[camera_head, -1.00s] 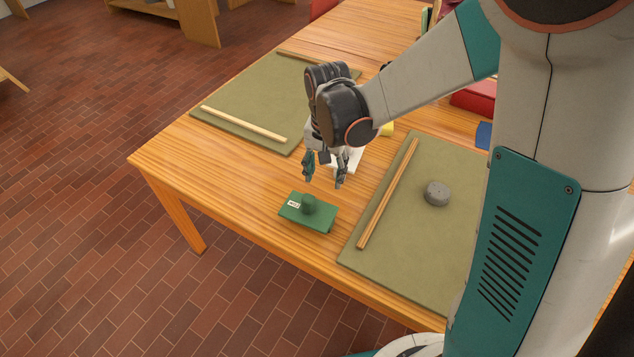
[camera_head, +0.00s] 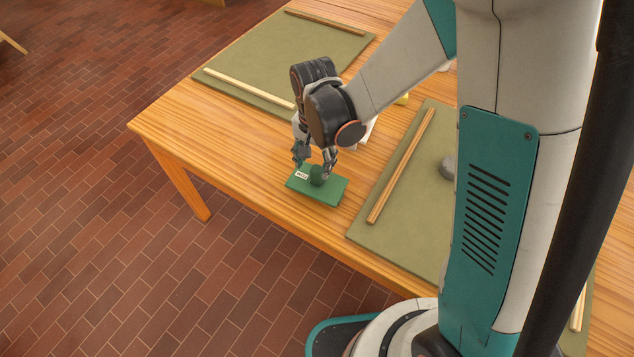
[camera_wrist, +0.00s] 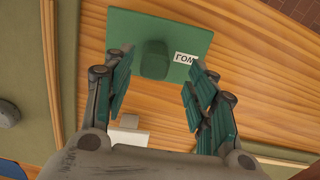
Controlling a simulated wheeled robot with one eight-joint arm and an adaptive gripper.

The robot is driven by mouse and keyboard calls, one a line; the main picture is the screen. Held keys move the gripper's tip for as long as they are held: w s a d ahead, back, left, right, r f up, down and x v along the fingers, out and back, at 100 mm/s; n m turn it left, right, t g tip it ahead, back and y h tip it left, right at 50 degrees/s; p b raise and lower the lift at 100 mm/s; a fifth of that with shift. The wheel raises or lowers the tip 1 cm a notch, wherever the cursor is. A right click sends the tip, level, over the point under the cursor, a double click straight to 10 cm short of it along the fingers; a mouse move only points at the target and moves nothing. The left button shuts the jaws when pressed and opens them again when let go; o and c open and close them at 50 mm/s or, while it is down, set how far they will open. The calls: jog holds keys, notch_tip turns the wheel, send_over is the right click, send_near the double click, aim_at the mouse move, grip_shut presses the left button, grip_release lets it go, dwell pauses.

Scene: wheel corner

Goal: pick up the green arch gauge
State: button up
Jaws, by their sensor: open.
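The green arch gauge (camera_head: 328,190) lies on the wooden table near its front edge. It is a flat green plate with a rounded knob on top and a white label. I cannot tell exactly how far the fingertips are above the plate.
Green mats lie on the table (camera_head: 180,125), one at the back left (camera_head: 280,50) and one at the right (camera_head: 400,215). Wooden strips (camera_head: 402,165) lie on them. A grey round piece (camera_head: 447,168) sits on the right mat. A white object (camera_wrist: 128,133) is close to my gripper.

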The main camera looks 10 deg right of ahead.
aim_at(317, 168)
jog(key=f, duration=0.1)
jog(key=f+b, duration=0.1)
jog(key=f, duration=0.1)
jog(key=f+b, duration=0.1)
jog(key=f, duration=0.1)
jog(key=shift+s+d, duration=0.1)
jog(key=shift+d, duration=0.15)
jog(key=shift+c, duration=0.6)
jog(key=c, duration=1.1)
